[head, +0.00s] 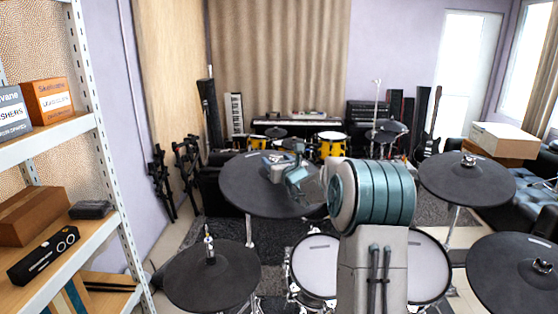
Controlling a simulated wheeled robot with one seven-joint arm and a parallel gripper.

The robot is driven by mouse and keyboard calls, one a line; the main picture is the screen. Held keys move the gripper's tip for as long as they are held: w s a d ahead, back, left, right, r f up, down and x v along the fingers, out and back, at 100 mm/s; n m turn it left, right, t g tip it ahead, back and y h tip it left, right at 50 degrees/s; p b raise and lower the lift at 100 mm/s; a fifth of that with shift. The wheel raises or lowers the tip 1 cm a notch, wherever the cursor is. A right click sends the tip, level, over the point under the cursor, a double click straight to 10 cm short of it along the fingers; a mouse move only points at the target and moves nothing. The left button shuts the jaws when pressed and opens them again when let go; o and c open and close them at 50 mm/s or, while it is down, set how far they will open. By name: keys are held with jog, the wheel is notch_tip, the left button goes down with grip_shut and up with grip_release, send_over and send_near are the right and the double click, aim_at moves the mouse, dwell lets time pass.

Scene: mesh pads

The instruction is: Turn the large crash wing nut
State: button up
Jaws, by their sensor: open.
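The large crash is the wide dark mesh pad (245,190) left of centre in the head view, on a silver stand (250,230). My gripper (277,160) is over the middle of this pad, at its centre fitting. It is open. My arm reaches in from the lower right and covers the pad's right edge. The wing nut at the pad's centre is small and mostly hidden by my gripper, so I cannot tell whether the fingers touch it or which way it is turned.
A smaller dark pad (185,280) with an upright rod is at front left. Two more dark pads, one upper (445,185) and one lower (500,280), are at right. White drums (310,265) sit below my arm. A shelf (60,140) with boxes borders the left.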

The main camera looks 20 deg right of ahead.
jog(key=shift+c, duration=0.3)
jog(key=c, duration=0.9)
jog(key=shift+d, duration=0.3)
jog(key=shift+c, duration=0.2)
jog(key=shift+a, duration=0.3)
jog(key=shift+f+b, duration=0.1)
jog(key=shift+b, duration=0.4)
jog(key=shift+a+f+h+b, duration=0.1)
jog(key=shift+h+b, duration=0.2)
jog(key=shift+b, duration=0.75)
